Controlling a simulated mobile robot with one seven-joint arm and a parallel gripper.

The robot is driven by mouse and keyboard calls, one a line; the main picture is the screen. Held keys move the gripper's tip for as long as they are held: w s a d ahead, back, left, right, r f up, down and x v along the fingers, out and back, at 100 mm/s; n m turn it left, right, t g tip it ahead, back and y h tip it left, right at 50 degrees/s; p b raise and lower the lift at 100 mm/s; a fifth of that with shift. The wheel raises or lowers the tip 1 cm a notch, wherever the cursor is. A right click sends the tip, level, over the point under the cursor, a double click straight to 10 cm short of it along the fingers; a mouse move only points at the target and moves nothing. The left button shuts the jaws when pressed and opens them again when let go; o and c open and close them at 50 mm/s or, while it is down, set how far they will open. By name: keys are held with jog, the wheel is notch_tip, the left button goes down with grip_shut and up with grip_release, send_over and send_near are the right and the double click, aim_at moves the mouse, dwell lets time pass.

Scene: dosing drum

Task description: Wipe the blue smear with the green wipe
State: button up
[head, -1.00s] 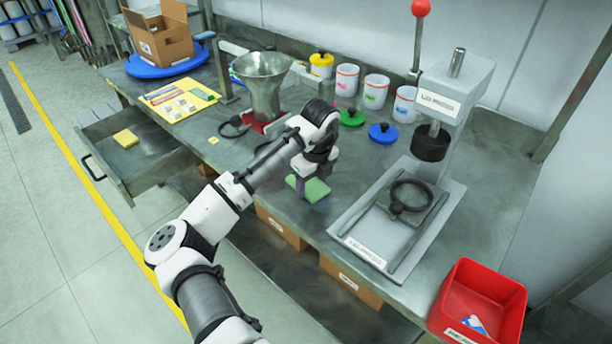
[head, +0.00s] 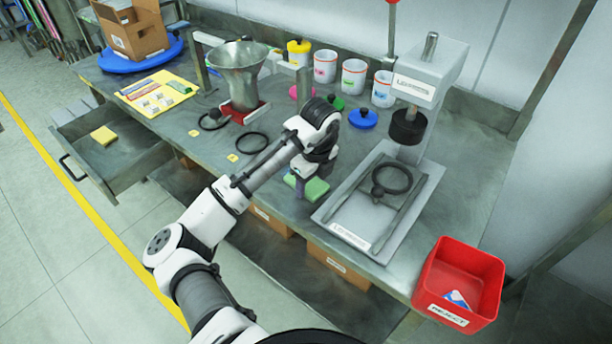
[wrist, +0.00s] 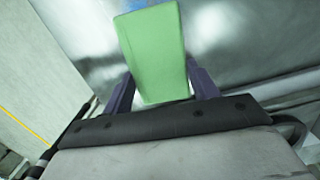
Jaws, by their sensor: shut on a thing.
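The green wipe (head: 316,190) is a flat light-green pad near the bench's front edge, left of the press. My gripper (head: 306,186) points down and is shut on the wipe. In the wrist view the wipe (wrist: 154,50) sticks out from between the dark fingers of my gripper (wrist: 162,92). I cannot tell whether the wipe touches the bench top. No blue smear is clear in the head view; the arm and wipe may hide it. A faint bluish patch shows at the top edge of the wrist view, beyond the wipe, but I cannot tell what it is.
The press (head: 340,213) stands close to the right of my gripper. A red reject bin (head: 462,283) is at the front right. A blue lid (head: 362,119), a green lid and white tubs (head: 353,77) stand behind. A metal funnel (head: 240,75) and an open drawer (head: 115,160) are left.

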jog(key=shift+s+d+f, duration=0.1)
jog(key=shift+s+d, duration=0.65)
jog(key=shift+d, duration=0.25)
jog(key=shift+c, duration=0.3)
jog(key=shift+d, duration=0.1)
jog(key=r+p, duration=0.4)
jog(key=r, duration=0.1)
jog(key=shift+d, duration=0.2)
jog(key=shift+c, duration=0.7)
jog(key=shift+a+r+p, duration=0.25)
jog(key=shift+r+p, duration=0.25)
jog(key=shift+r, duration=0.1)
jog(key=shift+r+p, duration=0.9)
jog(key=shift+r, duration=0.6)
jog(key=shift+w, duration=0.15)
